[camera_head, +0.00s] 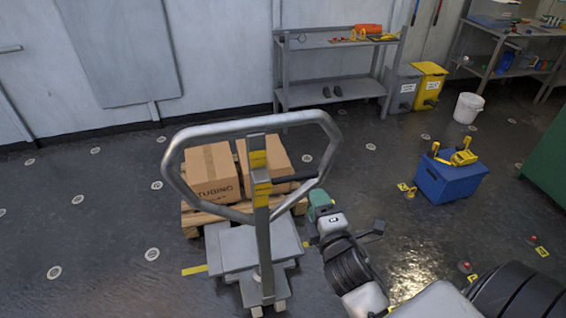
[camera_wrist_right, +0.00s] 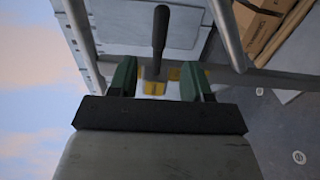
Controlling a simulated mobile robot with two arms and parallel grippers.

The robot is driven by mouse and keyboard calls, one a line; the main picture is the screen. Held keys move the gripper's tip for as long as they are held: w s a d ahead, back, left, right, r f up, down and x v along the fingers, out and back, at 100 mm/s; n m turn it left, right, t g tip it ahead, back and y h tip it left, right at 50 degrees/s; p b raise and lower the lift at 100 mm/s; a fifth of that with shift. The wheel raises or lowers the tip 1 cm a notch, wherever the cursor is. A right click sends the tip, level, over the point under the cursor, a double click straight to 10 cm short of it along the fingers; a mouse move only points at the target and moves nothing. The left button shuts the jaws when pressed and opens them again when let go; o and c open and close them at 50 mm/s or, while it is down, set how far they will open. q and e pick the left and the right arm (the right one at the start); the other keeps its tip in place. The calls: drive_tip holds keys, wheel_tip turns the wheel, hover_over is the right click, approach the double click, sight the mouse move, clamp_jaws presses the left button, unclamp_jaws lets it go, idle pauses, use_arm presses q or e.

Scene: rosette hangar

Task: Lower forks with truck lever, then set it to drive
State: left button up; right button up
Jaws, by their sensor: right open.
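The pallet truck's grey handle loop (camera_head: 235,127) stands upright on its shaft in the middle of the head view. A short black lever (camera_head: 296,178) sticks out to the right inside the loop; it also shows in the right wrist view (camera_wrist_right: 160,35). My right gripper (camera_head: 317,205) is just below and right of the lever in the head view. In the right wrist view its green fingers (camera_wrist_right: 159,78) are apart, with the lever's lower end near the gap between them. I cannot tell whether they touch it. My left gripper is not in view.
Two cardboard boxes (camera_head: 212,172) sit on a wooden pallet (camera_head: 195,218) behind the truck's grey body (camera_head: 240,245). A blue box (camera_head: 445,182) stands on the floor to the right. A grey shelf (camera_head: 330,90), bins (camera_head: 428,88) and a white bucket (camera_head: 467,107) stand behind. Floor at left is clear.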

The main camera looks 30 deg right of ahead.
sight(307, 179)
drive_tip(key=w, duration=0.1)
drive_tip(key=w+d+p, duration=0.1)
drive_tip(key=w, duration=0.1)
drive_tip(key=shift+w+d+r, duration=0.15)
drive_tip(key=shift+d+r, duration=0.1)
drive_tip(key=shift+d, duration=0.15)
drive_tip(key=x, duration=0.2)
drive_tip(key=p+x, duration=0.1)
drive_tip(key=x, duration=0.2)
drive_tip(key=shift+w+a+f, duration=0.2)
drive_tip(key=shift+w, duration=0.2)
drive_tip(key=shift+w+d+p, duration=0.15)
drive_tip(key=shift+w+p, duration=0.15)
drive_tip(key=shift+w, duration=0.05)
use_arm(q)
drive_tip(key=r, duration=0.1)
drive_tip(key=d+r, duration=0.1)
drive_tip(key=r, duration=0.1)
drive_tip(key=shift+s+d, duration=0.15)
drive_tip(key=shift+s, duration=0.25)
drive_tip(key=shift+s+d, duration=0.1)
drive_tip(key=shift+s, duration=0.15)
use_arm(e)
clamp_jaws()
